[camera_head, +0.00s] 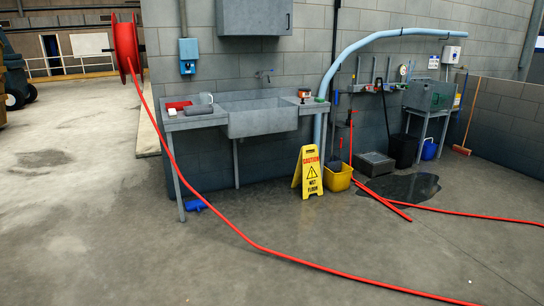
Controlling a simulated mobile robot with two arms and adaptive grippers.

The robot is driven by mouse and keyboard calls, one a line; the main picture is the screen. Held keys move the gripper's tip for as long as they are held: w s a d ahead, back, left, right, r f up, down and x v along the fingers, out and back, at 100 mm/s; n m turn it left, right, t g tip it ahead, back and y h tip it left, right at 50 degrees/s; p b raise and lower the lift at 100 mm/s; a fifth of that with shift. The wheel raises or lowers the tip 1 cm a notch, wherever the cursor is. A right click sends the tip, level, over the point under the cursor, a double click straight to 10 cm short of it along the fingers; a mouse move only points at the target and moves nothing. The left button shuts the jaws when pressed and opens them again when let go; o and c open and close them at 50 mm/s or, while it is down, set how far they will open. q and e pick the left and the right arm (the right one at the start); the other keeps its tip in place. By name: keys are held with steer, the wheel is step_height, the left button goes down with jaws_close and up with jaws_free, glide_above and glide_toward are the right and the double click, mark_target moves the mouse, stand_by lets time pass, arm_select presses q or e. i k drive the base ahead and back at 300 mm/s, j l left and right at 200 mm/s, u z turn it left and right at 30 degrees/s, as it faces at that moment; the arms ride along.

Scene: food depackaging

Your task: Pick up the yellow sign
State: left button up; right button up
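The yellow sign (311,172) stands upright on the concrete floor in the head view, a folding wet-floor caution board with black and red lettering. It is in front of the block wall, to the right of the sink table's legs. A yellow mop bucket (338,177) stands close by on its right. Neither of my grippers shows in this view, and nothing is holding the sign.
A red hose (245,237) runs from a wall reel (125,47) across the floor in front of the sign. A metal sink table (262,118) stands left of it. A dark puddle (408,187) lies to the right. The foreground floor is otherwise open.

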mark_target(307, 172)
steer(key=i, duration=2.8)
steer(key=i+j, duration=0.1)
steer(key=i, duration=2.7)
steer(key=l+z, duration=0.05)
steer(key=l, duration=0.05)
